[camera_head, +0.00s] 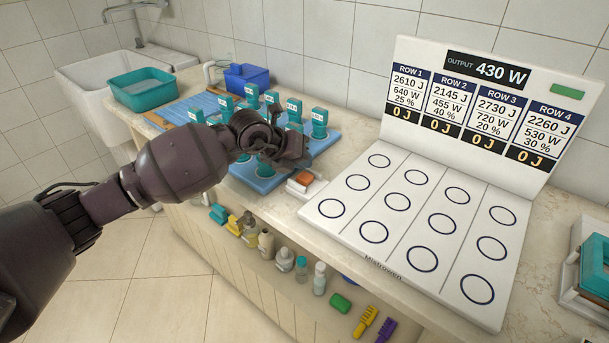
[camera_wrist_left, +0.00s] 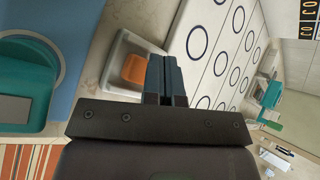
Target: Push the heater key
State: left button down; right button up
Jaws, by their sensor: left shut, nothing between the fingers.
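No part in view is legibly labelled as the heater key. A small orange block (camera_head: 304,178) sits in a white open box (camera_head: 294,189) between the blue mat and the white board; I cannot tell if it is the key. The orange block (camera_wrist_left: 134,68) and the white box (camera_wrist_left: 118,52) also show in the left wrist view. My left gripper (camera_head: 300,153) is shut and empty near the box, its fingers (camera_wrist_left: 166,80) pointing beside the orange block. Contact cannot be told. A green rectangle (camera_head: 567,91) is on the upright panel. My right gripper is out of view.
A shelf below holds bottles and brushes.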

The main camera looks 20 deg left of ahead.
pick_arm(q)
jog(key=shift+f, duration=0.1)
dwell(0.3)
jog(key=shift+f, duration=0.35)
jog(key=shift+f, duration=0.3)
dwell(0.5)
